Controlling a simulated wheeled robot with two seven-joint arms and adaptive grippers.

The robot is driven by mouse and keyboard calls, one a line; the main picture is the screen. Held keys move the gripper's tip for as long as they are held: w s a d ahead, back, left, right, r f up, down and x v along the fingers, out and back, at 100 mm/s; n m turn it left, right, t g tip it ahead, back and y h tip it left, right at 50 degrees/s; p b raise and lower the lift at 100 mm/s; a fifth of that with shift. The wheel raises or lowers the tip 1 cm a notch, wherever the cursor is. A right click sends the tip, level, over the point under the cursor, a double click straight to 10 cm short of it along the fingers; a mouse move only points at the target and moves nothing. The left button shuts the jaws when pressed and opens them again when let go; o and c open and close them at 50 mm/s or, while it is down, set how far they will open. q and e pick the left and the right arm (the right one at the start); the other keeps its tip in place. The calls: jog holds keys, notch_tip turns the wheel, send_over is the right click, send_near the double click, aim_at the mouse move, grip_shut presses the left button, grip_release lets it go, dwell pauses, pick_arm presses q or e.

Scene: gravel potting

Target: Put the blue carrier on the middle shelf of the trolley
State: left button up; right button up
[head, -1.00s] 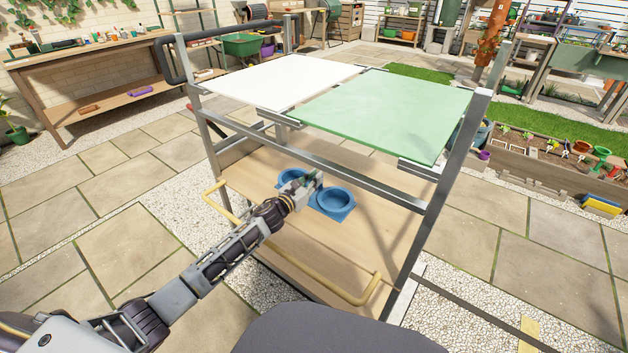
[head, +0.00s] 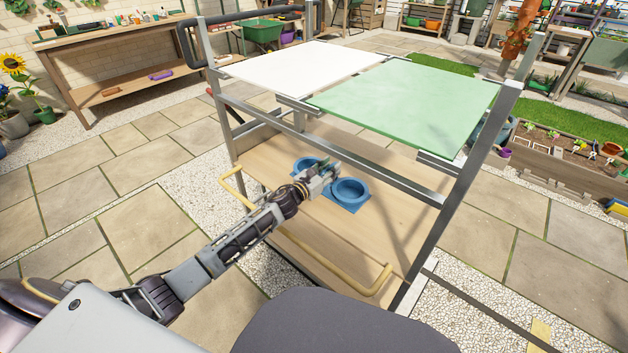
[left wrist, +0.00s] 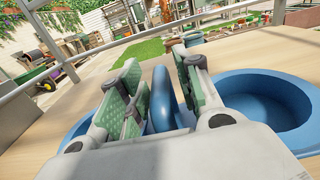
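The blue carrier (head: 343,203) sits on the wooden middle shelf (head: 260,165) of the trolley, below the white and green top panels. It has two round cups on a flat base. My left gripper (head: 330,174) is over its middle, between the cups, partly covering the left cup. In the left wrist view, the carrier's upright blue handle (left wrist: 161,100) stands between the green-padded fingers of my left gripper (left wrist: 155,85). The fingers look open, with a gap beside the handle. One cup shows at each side. My right gripper is not in view.
The trolley's metal posts (head: 465,185) and the rail under the green top panel (head: 405,110) stand close around the shelf. Yellow handles (head: 345,288) stick out from the wooden front. The shelf right of the carrier is bare. Paving lies around the trolley.

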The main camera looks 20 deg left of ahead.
aim_at(321, 175)
pick_arm(q)
jog(key=shift+p+v, duration=0.3)
jog(key=shift+v, duration=2.5)
jog(key=shift+p+v, duration=0.3)
jog(key=shift+v, duration=2.85)
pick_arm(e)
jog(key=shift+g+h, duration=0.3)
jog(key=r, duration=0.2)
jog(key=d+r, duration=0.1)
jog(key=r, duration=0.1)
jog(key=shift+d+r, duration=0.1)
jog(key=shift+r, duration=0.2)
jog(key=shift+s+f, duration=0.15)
